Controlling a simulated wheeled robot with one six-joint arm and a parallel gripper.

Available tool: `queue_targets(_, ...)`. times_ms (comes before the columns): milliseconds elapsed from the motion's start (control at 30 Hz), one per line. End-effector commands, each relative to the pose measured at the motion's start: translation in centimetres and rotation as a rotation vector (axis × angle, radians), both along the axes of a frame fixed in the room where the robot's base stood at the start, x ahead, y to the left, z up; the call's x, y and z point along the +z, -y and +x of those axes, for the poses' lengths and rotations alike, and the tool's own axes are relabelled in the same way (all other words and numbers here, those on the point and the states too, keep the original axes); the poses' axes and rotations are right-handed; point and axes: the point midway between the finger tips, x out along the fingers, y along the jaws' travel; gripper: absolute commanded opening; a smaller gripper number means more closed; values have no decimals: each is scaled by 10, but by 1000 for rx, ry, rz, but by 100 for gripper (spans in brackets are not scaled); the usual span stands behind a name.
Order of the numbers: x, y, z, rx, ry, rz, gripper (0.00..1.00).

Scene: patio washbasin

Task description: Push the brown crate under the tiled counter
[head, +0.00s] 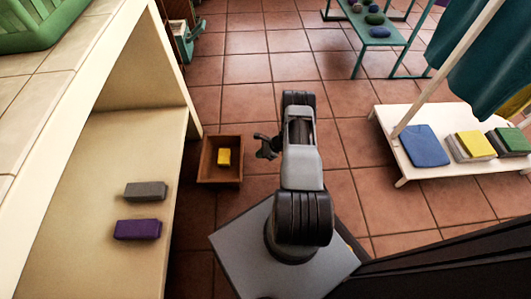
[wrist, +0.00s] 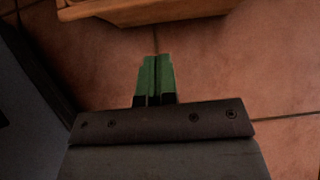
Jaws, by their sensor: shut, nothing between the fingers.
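In the wrist view, part of the crate (wrist: 150,12) shows along the top edge. My gripper (head: 260,147) is to the right of the crate, with a gap between them in the head view. In the wrist view, my gripper's green fingers (wrist: 155,78) are together and empty, pointing toward the crate with bare floor between. The space under the counter is partly hidden by its top.
A grey block (head: 145,191) and a purple block (head: 138,229) lie on the counter's lower board. A low pale table (head: 410,172) with folded cloths stands at right. A green bench (head: 376,38) is at the back. Terracotta floor behind the crate is clear.

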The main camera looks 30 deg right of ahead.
Motion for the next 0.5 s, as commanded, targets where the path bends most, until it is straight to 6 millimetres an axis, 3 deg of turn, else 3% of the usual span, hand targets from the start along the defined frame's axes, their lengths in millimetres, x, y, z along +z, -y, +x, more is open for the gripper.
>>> queue_targets(167, -26, -20, 11, 4, -1, 0, 0)
queue_targets(500, -21, -49, 28, 2, 1, 0, 0)
